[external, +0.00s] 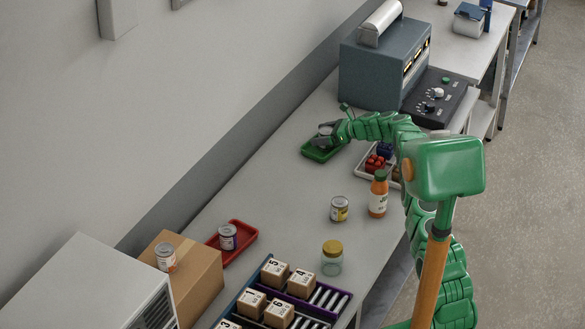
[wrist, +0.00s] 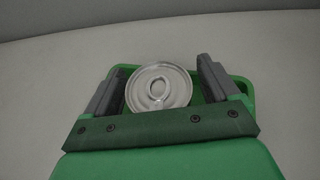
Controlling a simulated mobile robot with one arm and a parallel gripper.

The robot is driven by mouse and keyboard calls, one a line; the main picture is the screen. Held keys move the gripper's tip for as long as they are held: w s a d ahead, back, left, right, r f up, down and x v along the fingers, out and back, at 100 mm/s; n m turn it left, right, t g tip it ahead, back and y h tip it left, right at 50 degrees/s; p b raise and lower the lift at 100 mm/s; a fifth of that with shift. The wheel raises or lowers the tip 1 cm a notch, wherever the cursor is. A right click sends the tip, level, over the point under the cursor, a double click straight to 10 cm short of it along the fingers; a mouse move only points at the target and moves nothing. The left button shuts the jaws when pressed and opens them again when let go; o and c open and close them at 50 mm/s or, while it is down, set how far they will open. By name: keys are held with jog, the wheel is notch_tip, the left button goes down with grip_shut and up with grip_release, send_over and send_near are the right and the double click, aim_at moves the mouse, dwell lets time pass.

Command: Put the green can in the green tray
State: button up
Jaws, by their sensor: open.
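A can shows its silver lid in the wrist view (wrist: 158,88), and it also shows in the external view (external: 325,130); its label colour is hidden. It is over or in the green tray (external: 318,155), whose rim shows behind the fingers in the wrist view (wrist: 243,82). My gripper (wrist: 158,80) is open, with one finger on each side of the can and a small gap at the right finger. In the external view my gripper (external: 327,137) is at the tray. Whether the can's base touches the tray is hidden.
A can (external: 227,236) stands in a red tray (external: 252,234), another on a cardboard box (external: 200,275), another (external: 339,208) on the table. A bottle (external: 378,194), a jar (external: 332,258) and a white tray (external: 363,170) are nearby. A grey machine (external: 375,75) stands behind the green tray.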

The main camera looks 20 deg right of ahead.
jog(key=v, duration=1.2)
jog(key=s+a+r+n+g, duration=0.4)
jog(key=s+a+r+n, duration=0.3)
jog(key=s+a+r, duration=0.45)
jog(key=s+a+r+n+g+h, duration=0.1)
jog(key=s+a+n+g, duration=0.15)
jog(key=s, duration=0.65)
jog(key=s+a+r+n+g+h, duration=0.1)
jog(key=s+a+r+n, duration=0.2)
jog(key=s, duration=0.6)
jog(key=s+d+n+g+h, duration=0.2)
jog(key=s+n+h, duration=0.35)
jog(key=s, duration=1.45)
jog(key=s+d+f+n+h, duration=0.1)
jog(key=s+d, duration=0.4)
jog(key=s, duration=0.6)
jog(key=s+d+f+n+h, duration=0.2)
jog(key=s+d+n, duration=0.3)
jog(key=s, duration=0.6)
jog(key=shift+f+n, duration=0.55)
jog(key=shift+n, duration=0.05)
